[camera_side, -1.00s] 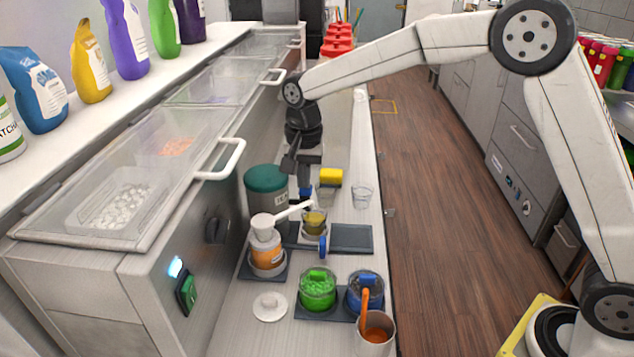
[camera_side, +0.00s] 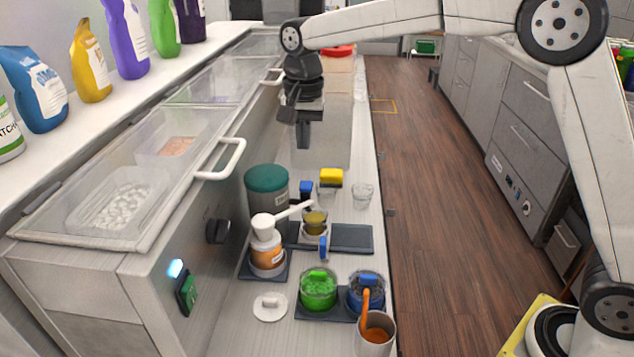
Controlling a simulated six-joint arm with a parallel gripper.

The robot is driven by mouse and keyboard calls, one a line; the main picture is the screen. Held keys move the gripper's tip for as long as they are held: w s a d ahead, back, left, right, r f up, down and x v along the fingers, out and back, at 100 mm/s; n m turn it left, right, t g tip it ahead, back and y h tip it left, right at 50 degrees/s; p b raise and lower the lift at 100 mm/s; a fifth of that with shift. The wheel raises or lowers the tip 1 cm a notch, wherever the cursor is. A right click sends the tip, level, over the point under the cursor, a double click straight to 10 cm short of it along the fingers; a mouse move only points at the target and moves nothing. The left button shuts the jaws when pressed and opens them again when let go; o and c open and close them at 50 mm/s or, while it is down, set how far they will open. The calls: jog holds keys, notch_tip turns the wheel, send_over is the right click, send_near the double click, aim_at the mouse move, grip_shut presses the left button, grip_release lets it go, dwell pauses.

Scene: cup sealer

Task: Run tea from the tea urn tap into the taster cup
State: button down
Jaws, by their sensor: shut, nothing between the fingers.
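The tea urn (camera_side: 270,197) is a grey cylinder with a green lid, standing left of centre on the narrow counter. A small blue part (camera_side: 306,188), which looks like the tap lever, is at its right side. A small clear cup (camera_side: 314,221) holding yellow-brown liquid stands just below and right of the urn; it may be the taster cup. I cannot tell whether liquid is running. My gripper (camera_side: 303,145) is shut and empty, pointing down. It hangs above and apart from the urn and cup.
A pump bottle (camera_side: 267,258) with orange contents stands close to the cup, its white spout reaching towards it. A clear empty glass (camera_side: 362,196) and a yellow sponge (camera_side: 331,177) are behind. Green (camera_side: 318,289) and blue (camera_side: 364,297) tubs and an orange-handled container (camera_side: 374,335) stand in front.

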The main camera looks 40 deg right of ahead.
jog(key=shift+r, duration=2.75)
jog(key=shift+f, duration=0.2)
jog(key=s+d+f+n+t, duration=0.1)
jog(key=s+d+f+n, duration=0.3)
jog(key=s+f, duration=0.6)
jog(key=s+d+f+n+t, duration=0.1)
jog(key=s+d+f+n, duration=0.3)
jog(key=s+f, duration=0.6)
jog(key=shift+s+d+f+n, duration=0.4)
jog(key=shift+s+n, duration=0.1)
jog(key=shift+s, duration=0.6)
